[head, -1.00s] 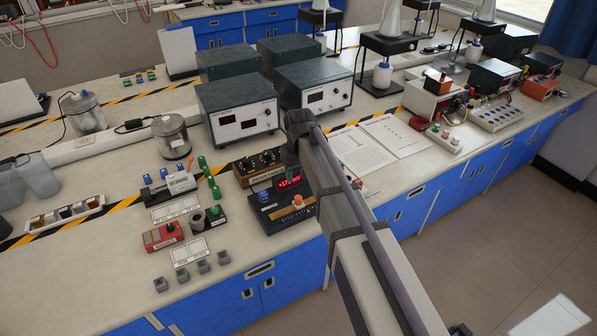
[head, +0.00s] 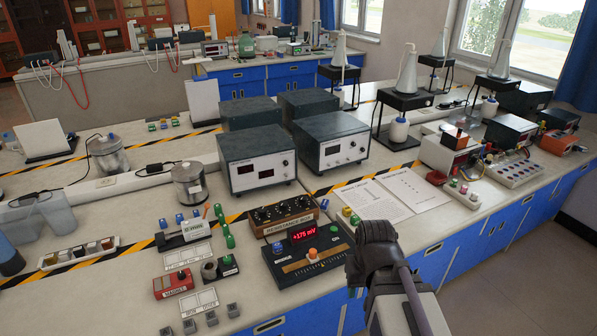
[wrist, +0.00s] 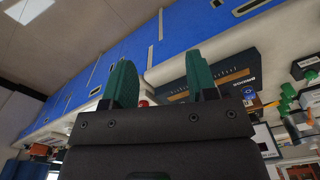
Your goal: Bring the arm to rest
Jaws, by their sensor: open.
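In the wrist view my gripper (wrist: 160,88) has its two green fingers apart, with nothing held between them. The wrist view is turned over, with the blue cabinet fronts (wrist: 85,72) of the bench beyond the fingers. In the head view my arm's dark joint (head: 376,250) is at the lower right, in front of the bench's front edge. The gripper's fingers cannot be made out in the head view.
A black bridge box (head: 308,254) with a red display stands on the bench just left of my arm. A resistance box (head: 284,215) is behind it. Paper sheets (head: 372,202) lie beyond my arm. The floor (head: 510,270) at the right is clear.

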